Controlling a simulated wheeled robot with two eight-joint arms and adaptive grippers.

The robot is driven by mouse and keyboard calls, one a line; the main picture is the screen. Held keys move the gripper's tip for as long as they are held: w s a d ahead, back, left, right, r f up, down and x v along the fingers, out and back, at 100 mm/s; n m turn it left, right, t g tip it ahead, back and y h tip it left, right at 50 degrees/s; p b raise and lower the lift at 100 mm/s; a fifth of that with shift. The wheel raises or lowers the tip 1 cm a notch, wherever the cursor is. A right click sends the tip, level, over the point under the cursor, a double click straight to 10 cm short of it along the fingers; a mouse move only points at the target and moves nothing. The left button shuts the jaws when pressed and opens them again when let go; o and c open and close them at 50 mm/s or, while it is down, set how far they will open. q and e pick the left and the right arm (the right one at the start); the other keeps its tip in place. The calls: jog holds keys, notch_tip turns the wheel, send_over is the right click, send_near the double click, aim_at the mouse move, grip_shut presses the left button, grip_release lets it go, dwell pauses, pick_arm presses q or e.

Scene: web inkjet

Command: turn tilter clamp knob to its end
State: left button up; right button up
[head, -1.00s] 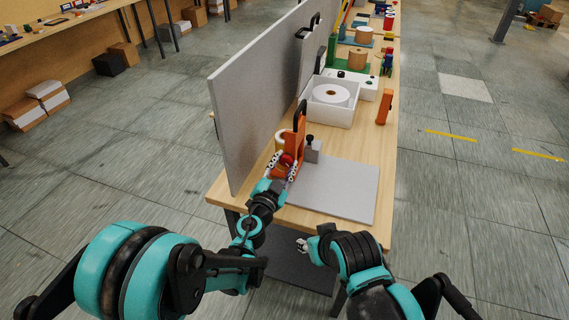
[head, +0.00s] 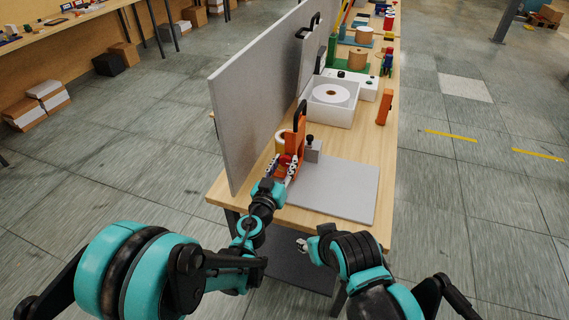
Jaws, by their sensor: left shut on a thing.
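The tilter is an orange upright bracket (head: 300,135) with a black handle, standing on the table beside the tall grey panel. Its red clamp knob (head: 285,159) is on the near side, small and partly hidden by my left gripper. My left gripper (head: 286,165) is shut on the knob, with one pale finger on either side of it. My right gripper (head: 303,245) hangs low in front of the table's near edge, away from the tilter. Its fingers are too small to judge.
A grey plate (head: 335,190) lies to the right of the tilter, with a small grey block with a black knob (head: 311,148) behind it. The tall grey panel (head: 250,105) stands close on the left. A white tray with a roll (head: 333,113) is farther back.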

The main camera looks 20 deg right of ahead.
dwell(0.3)
pick_arm(q)
jog(key=o, duration=1.2)
jog(key=shift+c, duration=0.2)
jog(key=v, duration=0.7)
jog(key=shift+s+a, duration=0.15)
jog(key=shift+s, duration=0.05)
